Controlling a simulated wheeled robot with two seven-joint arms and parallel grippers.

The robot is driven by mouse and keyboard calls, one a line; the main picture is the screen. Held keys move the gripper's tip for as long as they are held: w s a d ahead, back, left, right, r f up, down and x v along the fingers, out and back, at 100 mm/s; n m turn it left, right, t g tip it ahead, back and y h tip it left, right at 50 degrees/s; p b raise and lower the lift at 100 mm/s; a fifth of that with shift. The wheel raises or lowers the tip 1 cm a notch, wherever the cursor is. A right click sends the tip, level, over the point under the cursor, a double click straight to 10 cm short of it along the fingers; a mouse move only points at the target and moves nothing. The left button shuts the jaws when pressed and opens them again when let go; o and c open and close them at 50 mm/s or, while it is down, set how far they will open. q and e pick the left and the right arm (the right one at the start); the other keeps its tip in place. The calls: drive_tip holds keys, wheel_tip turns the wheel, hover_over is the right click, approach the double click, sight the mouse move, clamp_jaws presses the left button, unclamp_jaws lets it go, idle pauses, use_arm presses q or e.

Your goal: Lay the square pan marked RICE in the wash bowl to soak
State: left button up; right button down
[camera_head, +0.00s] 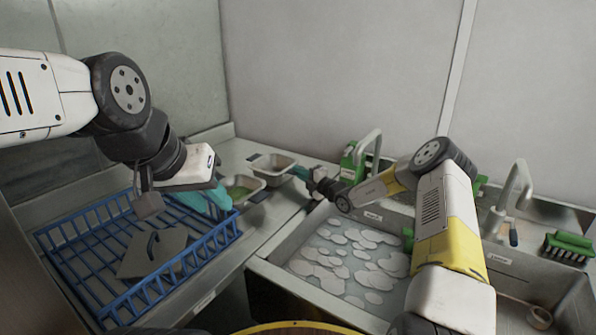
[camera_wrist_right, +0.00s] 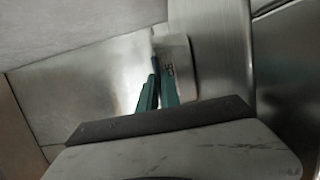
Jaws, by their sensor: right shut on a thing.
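Two small square metal pans stand on the counter at the back. The farther pan (camera_head: 272,164) is beside the teal fingertips of my right gripper (camera_head: 299,172), which is shut on its near right edge. In the right wrist view the teal fingers (camera_wrist_right: 157,92) close on a pale metal wall (camera_wrist_right: 178,60) with a small dark mark. I cannot read RICE on it. The wash bowl (camera_head: 278,250) is the sink with pale suds, right of the counter. My left gripper (camera_head: 210,198) hangs over the blue rack's right side; its opening is unclear.
A blue wire rack (camera_head: 150,290) with a grey flat piece (camera_head: 155,252) inside fills the left counter. Taps, a green-and-white item (camera_head: 352,165) and a green brush (camera_head: 568,247) line the back ledge.

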drive_tip(key=c, duration=1.9)
unclamp_jaws()
drive_tip(key=shift+f, duration=0.15)
drive_tip(key=o, duration=0.3)
drive_tip(key=shift+o, duration=0.2)
drive_tip(key=shift+s+d, duration=0.2)
drive_tip(key=shift+d, duration=0.05)
drive_tip(key=v, duration=0.7)
drive_tip(key=shift+a, duration=0.1)
